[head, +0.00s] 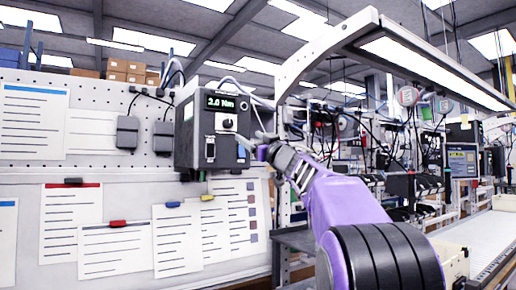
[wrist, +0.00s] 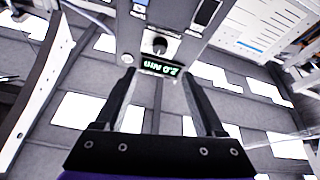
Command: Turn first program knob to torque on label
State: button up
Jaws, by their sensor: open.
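The controller box (head: 205,135) is dark grey and hangs on the pegboard wall. Its green display (head: 228,103) reads 2.0 Nm. A small dark round knob (head: 228,123) sits just below the display. In the wrist view the box is upside down at the top, with the knob (wrist: 158,46) beside the lit display (wrist: 160,67). My gripper (head: 256,150) is at the box's right side, partly hidden by my arm in the head view. In the wrist view its fingers (wrist: 157,76) are apart and empty, with the knob beyond the gap between their tips. No torque label is readable.
Papers with coloured clips (head: 117,245) hang on the wall below the box. Two small dark units (head: 128,131) with cables hang left of it. A lit lamp arm (head: 430,72) stretches overhead at right. A conveyor (head: 478,240) stands at lower right.

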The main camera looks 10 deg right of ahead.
jog(key=shift+v, duration=1.85)
jog(key=shift+a, duration=0.1)
jog(key=n+h, duration=0.6)
jog(key=n, duration=1.3)
send_near(229, 123)
jog(key=shift+g, duration=0.4)
jog(key=p+x, duration=0.2)
jog(key=p, duration=0.1)
jog(key=p+x, duration=0.2)
jog(key=p, duration=0.1)
jog(key=r+p+x, duration=0.1)
jog(key=p+x, duration=0.1)
jog(key=p, duration=0.1)
jog(key=shift+w, duration=0.2)
jog(key=shift+p+x, duration=0.9)
jog(key=shift+p, duration=0.15)
jog(key=shift+f, duration=0.25)
grip_shut()
